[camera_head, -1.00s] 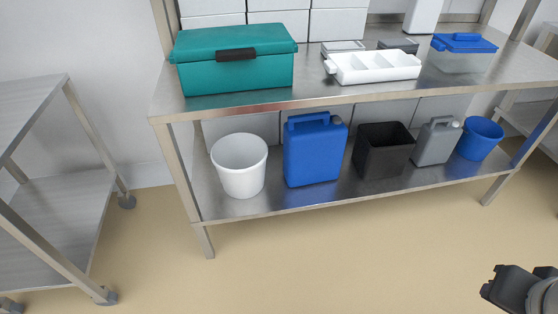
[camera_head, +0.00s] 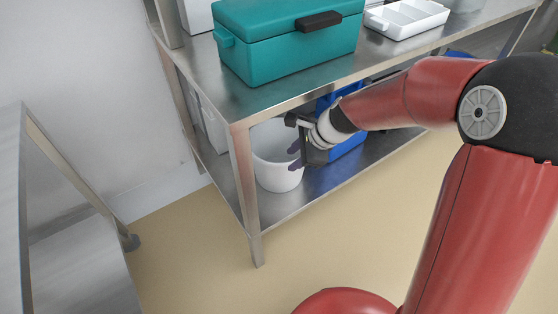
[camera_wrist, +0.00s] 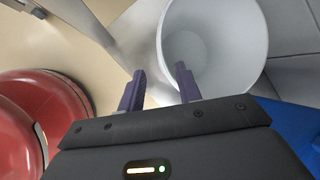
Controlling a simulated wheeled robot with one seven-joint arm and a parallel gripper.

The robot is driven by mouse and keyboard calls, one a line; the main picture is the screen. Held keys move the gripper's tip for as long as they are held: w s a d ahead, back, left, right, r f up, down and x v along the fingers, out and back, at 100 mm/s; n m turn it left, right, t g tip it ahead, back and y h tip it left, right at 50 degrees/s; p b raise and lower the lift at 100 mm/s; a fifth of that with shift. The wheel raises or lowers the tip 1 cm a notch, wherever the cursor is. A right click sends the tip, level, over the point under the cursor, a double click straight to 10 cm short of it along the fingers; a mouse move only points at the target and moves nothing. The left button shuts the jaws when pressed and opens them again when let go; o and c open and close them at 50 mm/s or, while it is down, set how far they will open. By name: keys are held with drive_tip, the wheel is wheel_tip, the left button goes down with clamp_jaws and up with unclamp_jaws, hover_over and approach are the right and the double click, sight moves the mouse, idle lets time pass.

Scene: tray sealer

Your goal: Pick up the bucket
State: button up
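A white bucket (camera_head: 272,176) stands upright on the lower shelf, partly hidden behind my gripper and the table leg. In the wrist view the bucket (camera_wrist: 218,75) shows its open, empty inside. My gripper (camera_head: 292,156) is at the bucket's right side, near its rim, in the head view. In the wrist view my gripper (camera_wrist: 160,73) is open. Its right finger overlaps the bucket's opening and its left finger lies outside the wall, so the near rim appears between them. I cannot tell whether either finger touches it.
A blue canister (camera_head: 348,146) stands right of the bucket, close to my gripper. The upper shelf holds a teal toolbox (camera_head: 290,50) and a white divided tray (camera_head: 408,19). The table's front leg (camera_head: 246,190) stands left of the bucket. Another metal rack (camera_head: 22,200) is at the left.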

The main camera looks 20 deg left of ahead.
sight(285, 165)
drive_tip(key=x, duration=0.7)
drive_tip(key=shift+w+b, duration=0.25)
drive_tip(key=shift+b, duration=0.15)
drive_tip(key=shift+d, duration=0.1)
drive_tip(key=shift+c, duration=0.2)
clamp_jaws()
idle(0.7)
